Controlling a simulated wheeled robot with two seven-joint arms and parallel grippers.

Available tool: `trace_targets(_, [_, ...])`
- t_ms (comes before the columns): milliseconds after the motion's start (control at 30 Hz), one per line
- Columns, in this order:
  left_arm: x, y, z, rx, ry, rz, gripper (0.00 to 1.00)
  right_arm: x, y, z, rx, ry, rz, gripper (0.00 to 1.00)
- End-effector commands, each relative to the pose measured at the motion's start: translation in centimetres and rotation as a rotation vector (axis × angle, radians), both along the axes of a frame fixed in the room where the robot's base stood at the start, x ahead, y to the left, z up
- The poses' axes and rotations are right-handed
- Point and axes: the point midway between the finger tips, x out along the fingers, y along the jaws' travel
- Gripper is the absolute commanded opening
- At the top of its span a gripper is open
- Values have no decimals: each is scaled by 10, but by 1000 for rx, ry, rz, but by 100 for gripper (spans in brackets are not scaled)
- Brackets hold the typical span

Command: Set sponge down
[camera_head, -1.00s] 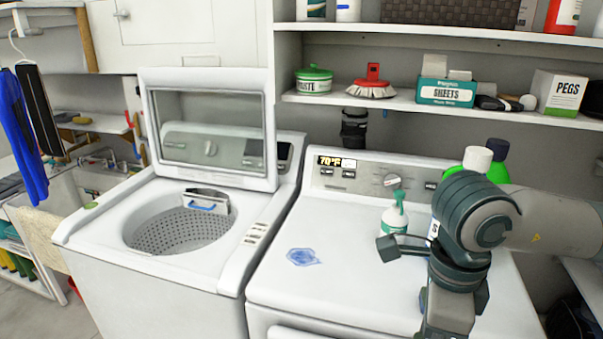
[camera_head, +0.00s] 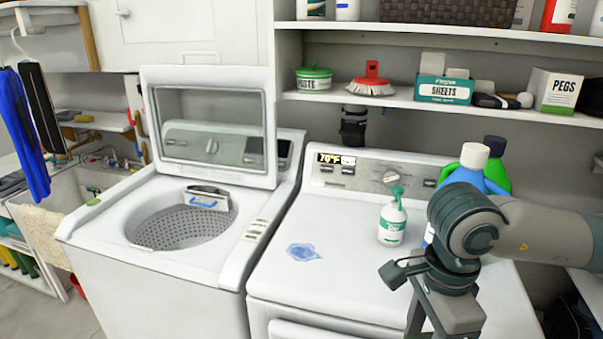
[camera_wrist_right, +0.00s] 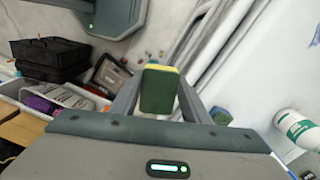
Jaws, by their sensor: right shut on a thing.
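The sponge (camera_wrist_right: 157,90), dark green with a yellow edge, is held between the two fingers of my right gripper in the right wrist view. My right gripper (camera_head: 437,322) is shut on it and hangs over the front right part of the white dryer in the head view. The sponge itself cannot be made out in the head view. My left gripper is not in view.
A white spray bottle with a green top (camera_head: 391,222) stands on the dryer (camera_head: 340,260) beside my right wrist. A blue stain (camera_head: 303,252) marks the dryer top. The open washer (camera_head: 98,226) is left. A loaded shelf (camera_head: 400,98) runs behind.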

Motion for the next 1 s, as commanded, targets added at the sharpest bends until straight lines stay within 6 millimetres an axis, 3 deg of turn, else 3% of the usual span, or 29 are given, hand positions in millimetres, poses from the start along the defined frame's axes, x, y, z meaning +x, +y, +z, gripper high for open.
trace_targets(1000, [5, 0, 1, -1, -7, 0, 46, 32, -16, -77, -2, -10, 1323, 22])
